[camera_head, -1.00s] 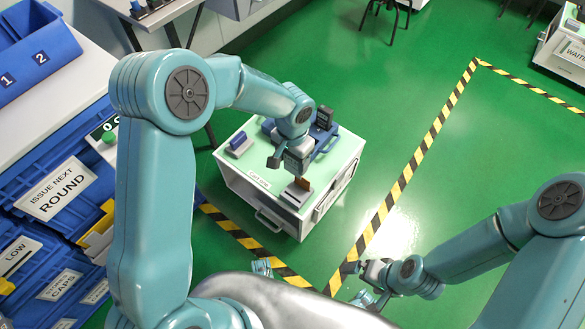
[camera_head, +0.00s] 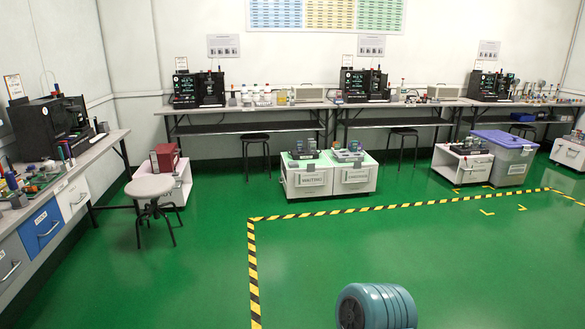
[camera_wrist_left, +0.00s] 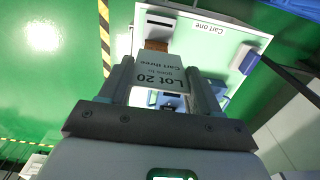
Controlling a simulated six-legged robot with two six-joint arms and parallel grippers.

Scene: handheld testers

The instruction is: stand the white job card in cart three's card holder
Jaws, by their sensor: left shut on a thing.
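In the left wrist view my left gripper (camera_wrist_left: 158,68) is shut on the white job card (camera_wrist_left: 158,76), which lies between its two fingers. The card's upside-down print reads "Lot 20" and "Cart three". Beyond the fingers is the pale top of a cart labelled "Cart one" (camera_wrist_left: 208,28). A brown piece (camera_wrist_left: 156,45) shows just past the card's far edge, and a dark slot (camera_wrist_left: 160,22) lies beyond it. I cannot tell whether the card touches the cart. Neither gripper shows in the head view, and I cannot make out which cart there is cart three.
Another white cart (camera_head: 463,164) stands beside a grey bin with a purple lid (camera_head: 502,150). A stool (camera_head: 150,187) stands at left.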

